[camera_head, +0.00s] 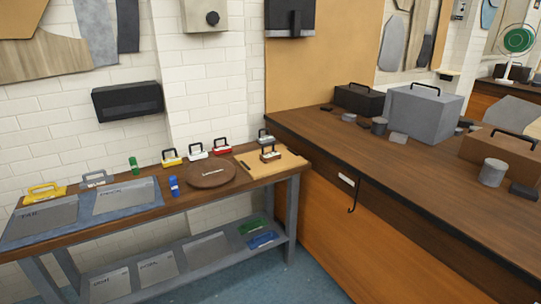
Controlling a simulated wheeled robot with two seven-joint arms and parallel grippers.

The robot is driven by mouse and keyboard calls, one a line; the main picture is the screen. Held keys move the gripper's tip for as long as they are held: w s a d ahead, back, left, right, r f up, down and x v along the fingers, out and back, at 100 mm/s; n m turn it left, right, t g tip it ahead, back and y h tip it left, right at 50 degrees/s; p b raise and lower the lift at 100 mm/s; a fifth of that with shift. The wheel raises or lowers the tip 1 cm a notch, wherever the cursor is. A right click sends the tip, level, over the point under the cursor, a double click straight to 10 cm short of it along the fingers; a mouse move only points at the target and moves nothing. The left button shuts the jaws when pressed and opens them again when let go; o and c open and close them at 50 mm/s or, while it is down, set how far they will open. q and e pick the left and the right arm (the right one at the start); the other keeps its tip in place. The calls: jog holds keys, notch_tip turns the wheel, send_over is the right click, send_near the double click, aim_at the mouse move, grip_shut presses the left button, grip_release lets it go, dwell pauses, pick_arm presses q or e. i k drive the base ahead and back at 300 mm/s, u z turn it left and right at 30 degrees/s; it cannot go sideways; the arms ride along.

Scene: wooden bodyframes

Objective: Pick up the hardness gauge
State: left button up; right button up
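Several small blocks with arched handles stand on the wooden workbench (150,205); I cannot tell which is the hardness gauge. Along the back are a yellow one (172,161), a white one (197,155), a red-and-white one (222,150) and a grey one (265,139). A brown-and-white one (270,156) stands on a tan board (287,161). A larger yellow one (45,195) and a grey one (96,181) are at the left. Neither of my grippers shows.
A round brown disc (211,174) lies mid-bench, near a blue cylinder (174,186) and a green cylinder (134,164). Grey plates (125,197) lie on a blue mat at left. A long brown counter (385,165) with grey and dark cases adjoins at right.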

aim_at(266, 157)
jog(key=z, duration=0.4)
jog(key=i, duration=2.2)
jog(key=z, duration=0.25)
